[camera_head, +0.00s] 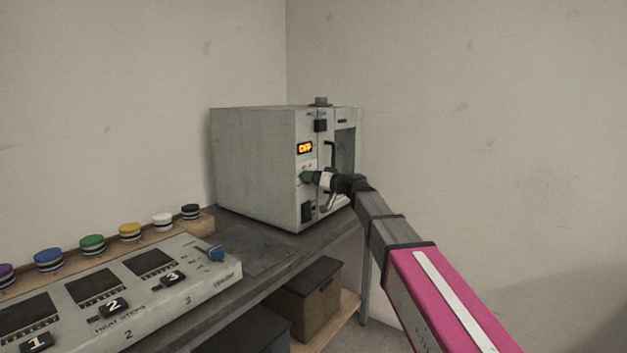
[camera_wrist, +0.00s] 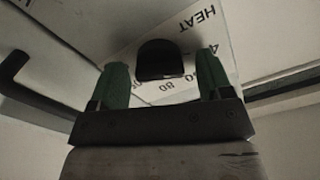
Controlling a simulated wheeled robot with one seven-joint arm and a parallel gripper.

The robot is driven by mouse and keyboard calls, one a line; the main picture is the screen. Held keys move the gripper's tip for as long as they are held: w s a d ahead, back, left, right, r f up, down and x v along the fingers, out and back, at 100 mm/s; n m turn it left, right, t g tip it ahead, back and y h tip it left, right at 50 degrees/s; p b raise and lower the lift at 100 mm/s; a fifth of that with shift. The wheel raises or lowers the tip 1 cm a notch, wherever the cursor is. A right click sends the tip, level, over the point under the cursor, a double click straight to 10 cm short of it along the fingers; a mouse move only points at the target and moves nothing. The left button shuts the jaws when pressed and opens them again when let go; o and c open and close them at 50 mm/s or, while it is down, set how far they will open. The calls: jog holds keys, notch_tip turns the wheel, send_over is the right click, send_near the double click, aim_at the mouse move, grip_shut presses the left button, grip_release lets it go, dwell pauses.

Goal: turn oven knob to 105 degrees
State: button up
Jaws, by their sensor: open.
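The grey oven (camera_head: 255,160) stands on the bench against the corner. An orange display (camera_head: 305,148), seeming to read OFF, is on its front. In the wrist view the black oven knob (camera_wrist: 160,62) sits on a white dial plate marked HEAT, with numbers partly covered. My gripper (camera_head: 307,177) is at the oven front below the display. Its two green fingers (camera_wrist: 162,75) are open, one on each side of the knob, with a narrow gap visible at each side. In the head view my gripper hides the knob.
A dark door handle (camera_head: 330,155) is on the oven front right of my gripper; a dark bar also shows at left in the wrist view (camera_wrist: 12,68). A box (camera_head: 312,295) sits under the bench.

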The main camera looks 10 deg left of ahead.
jog(key=c, duration=0.9)
jog(key=shift+m, duration=0.3)
jog(key=shift+f+m, duration=0.2)
jog(key=shift+m, duration=6.35)
jog(key=shift+f+m, duration=0.2)
jog(key=shift+m, duration=6.35)
